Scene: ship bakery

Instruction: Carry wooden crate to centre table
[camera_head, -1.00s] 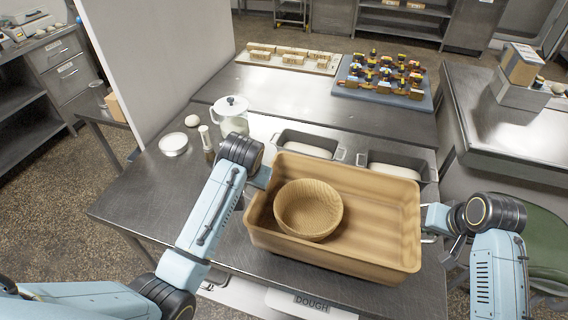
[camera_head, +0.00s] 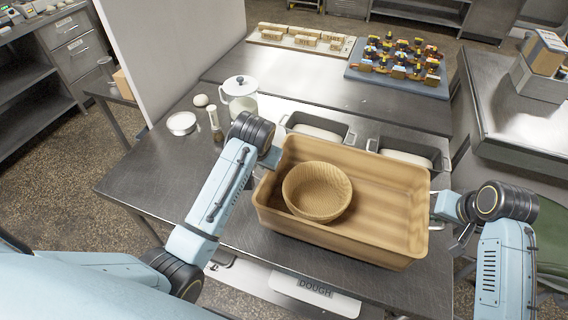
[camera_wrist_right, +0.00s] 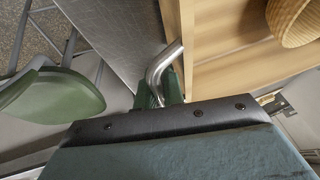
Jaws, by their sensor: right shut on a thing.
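The wooden crate (camera_head: 405,225) is a pale, open box over the front of the steel table in the head view. A round woven basket (camera_head: 317,192) sits inside it, toward the left. My right gripper (camera_head: 437,208) is at the crate's right end. In the right wrist view its green fingers (camera_wrist_right: 160,92) are closed on a bent metal handle (camera_wrist_right: 163,66) beside the crate wall (camera_wrist_right: 215,78). My left gripper (camera_head: 270,157) is at the crate's left end. Its fingertips are hidden by the rim. I cannot tell whether the crate's base touches the table.
Two dough pans (camera_head: 318,122) stand just behind the crate. A white-lidded jar (camera_head: 240,97), a shaker (camera_head: 216,126) and a white bowl (camera_head: 181,123) are at left. A blue tray (camera_head: 440,94) of small goods lies farther back. Another steel table (camera_head: 525,125) and a green chair (camera_wrist_right: 50,108) are right.

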